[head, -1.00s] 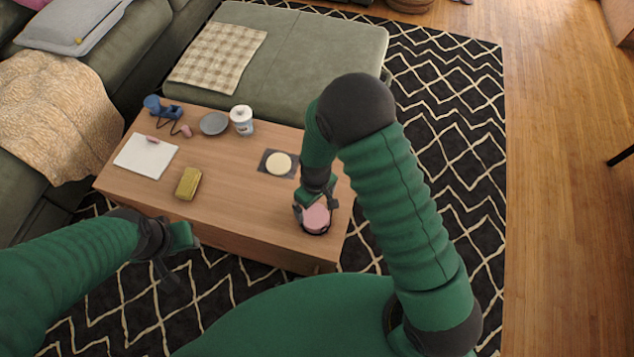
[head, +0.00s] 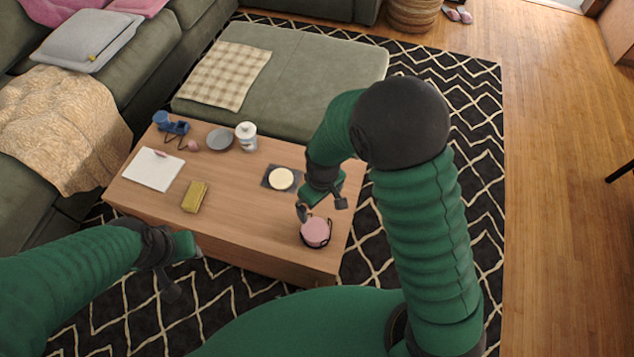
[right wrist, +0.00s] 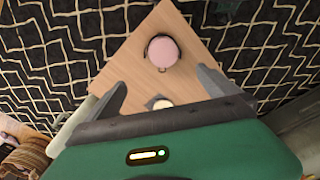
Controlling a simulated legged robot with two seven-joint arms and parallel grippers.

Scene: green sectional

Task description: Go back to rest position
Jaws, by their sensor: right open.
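My right gripper (head: 321,207) is open and empty above the right end of the wooden coffee table (head: 246,217). A round pink-topped object with a dark rim (head: 316,232) stands on the table just below and in front of it, apart from the fingers. In the right wrist view the pink object (right wrist: 162,52) lies beyond the two spread fingers (right wrist: 162,92). My left gripper (head: 180,266) is off the table's front left side, over the rug. Its fingers are too unclear to tell their opening.
On the table are a cream disc on a dark square (head: 281,179), a yellow block (head: 195,197), a white pad (head: 153,169), a grey plate (head: 220,139), a white canister (head: 246,136) and a blue item (head: 170,124). A green sectional (head: 310,85) borders the table.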

